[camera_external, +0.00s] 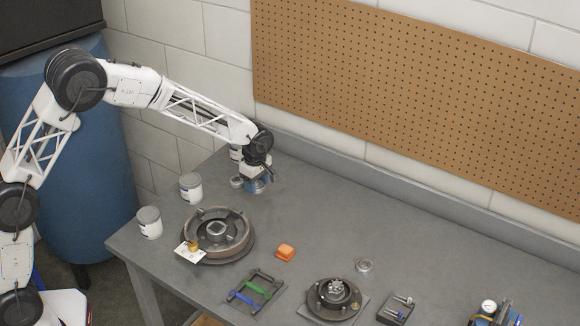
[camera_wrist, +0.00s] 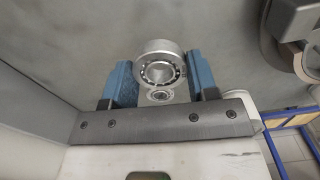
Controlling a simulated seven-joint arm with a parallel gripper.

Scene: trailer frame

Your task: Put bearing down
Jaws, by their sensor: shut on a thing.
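A silver ball bearing (camera_wrist: 160,65) is between the two blue fingers of my gripper (camera_wrist: 161,78) in the wrist view. My gripper is shut on it. A smaller round bearing-like part (camera_wrist: 159,96) shows just below it in that view; I cannot tell how far apart they are. In the external view my gripper (camera_external: 256,186) is low over the back left of the grey workbench (camera_external: 310,205). The held bearing is hard to make out there. A small grey ring (camera_external: 237,181) shows just left of the fingers. Another metal ring (camera_external: 364,265) lies farther right.
Paint cans (camera_external: 190,188) stand at the bench's left, one (camera_external: 149,222) near its edge. The back middle is clear below the pegboard (camera_external: 420,90).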

